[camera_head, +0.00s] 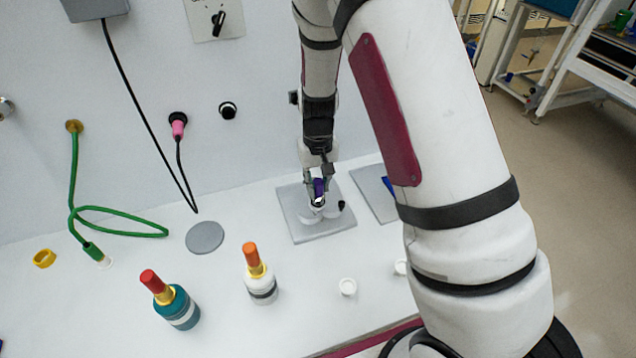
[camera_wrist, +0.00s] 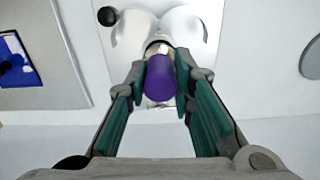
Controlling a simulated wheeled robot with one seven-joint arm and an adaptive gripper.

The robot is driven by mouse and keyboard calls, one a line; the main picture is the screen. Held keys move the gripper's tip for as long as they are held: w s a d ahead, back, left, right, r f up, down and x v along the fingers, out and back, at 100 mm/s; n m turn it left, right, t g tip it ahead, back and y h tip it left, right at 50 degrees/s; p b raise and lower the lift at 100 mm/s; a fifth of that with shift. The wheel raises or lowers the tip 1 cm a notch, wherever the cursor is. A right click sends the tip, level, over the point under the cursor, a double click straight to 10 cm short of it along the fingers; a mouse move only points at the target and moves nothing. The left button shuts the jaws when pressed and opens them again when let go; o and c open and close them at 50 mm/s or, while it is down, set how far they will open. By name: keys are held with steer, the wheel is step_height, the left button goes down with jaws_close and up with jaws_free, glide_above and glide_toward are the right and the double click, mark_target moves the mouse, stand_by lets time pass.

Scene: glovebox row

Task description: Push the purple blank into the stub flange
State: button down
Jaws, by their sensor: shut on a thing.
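The purple blank (camera_head: 319,186) is between the fingers of my gripper (camera_head: 318,193), low over a grey square plate (camera_head: 290,218). In the wrist view the fingers (camera_wrist: 161,85) are shut on the purple blank (camera_wrist: 160,82), one on each side. Its far end is pale and lies beside two white rounded forms (camera_wrist: 178,25) on the plate. I cannot tell whether it touches them.
A black knob (camera_head: 341,205) is on the plate. Another plate with a blue piece (camera_head: 388,185) lies to the right. A pink plug (camera_head: 178,122) and a green hose (camera_head: 72,170) meet the wall. A teal bottle (camera_head: 176,304) and white bottle (camera_head: 262,284) stand in front.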

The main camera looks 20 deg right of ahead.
mark_target(318, 181)
steer(key=shift+f+b, duration=0.3)
steer(key=shift+f, duration=0.8)
steer(key=c, duration=1.3)
jaws_free()
steer(key=shift+r, duration=0.1)
step_height(318, 181, up, 11)
steer(key=shift+f, duration=0.1)
steer(key=shift+r, duration=0.5)
